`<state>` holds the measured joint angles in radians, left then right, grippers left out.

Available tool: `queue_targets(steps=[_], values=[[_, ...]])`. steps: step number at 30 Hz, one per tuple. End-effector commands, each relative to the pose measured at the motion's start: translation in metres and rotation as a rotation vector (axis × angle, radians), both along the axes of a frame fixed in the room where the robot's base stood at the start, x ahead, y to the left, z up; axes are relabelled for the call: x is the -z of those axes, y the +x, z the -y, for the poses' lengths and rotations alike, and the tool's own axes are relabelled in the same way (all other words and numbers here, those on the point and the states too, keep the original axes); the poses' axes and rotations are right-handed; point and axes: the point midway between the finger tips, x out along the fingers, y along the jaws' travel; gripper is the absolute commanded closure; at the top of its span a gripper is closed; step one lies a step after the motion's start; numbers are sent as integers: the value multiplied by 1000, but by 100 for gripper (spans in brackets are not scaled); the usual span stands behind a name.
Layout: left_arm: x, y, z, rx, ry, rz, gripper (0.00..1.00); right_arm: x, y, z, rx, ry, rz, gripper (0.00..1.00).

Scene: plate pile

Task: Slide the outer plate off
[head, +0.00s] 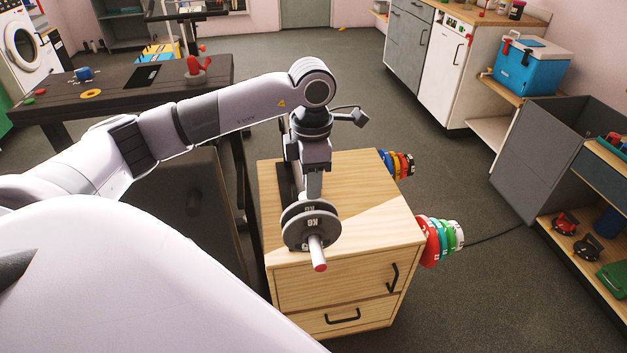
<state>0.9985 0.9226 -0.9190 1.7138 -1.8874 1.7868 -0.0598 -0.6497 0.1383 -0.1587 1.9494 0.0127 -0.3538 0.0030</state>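Dark grey weight plates sit on a bar over the front of the wooden cabinet's top. The outer plate (296,236) faces me, with another plate (292,209) close behind it. The light bar end (316,246) sticks out of the outer plate towards me and has a red tip. My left gripper (314,192) points down at the plates from above, its fingertips at or just behind their upper rim. The fingers overlap in this view, so I cannot tell their gap or whether they touch a plate. My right gripper is not in view.
The wooden cabinet (365,190) has bare top area right of the plates. Coloured plates (429,240) hang on its right side, with more (385,160) farther back. A dark table (130,95) stands at the left. A grey bin (535,165) stands at the right.

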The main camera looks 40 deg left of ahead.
Motion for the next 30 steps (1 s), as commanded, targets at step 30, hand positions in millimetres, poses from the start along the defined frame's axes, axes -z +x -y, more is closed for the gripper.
queue_targets(steps=[30], values=[[99, 0, 1, 2, -5, 0, 71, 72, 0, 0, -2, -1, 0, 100]])
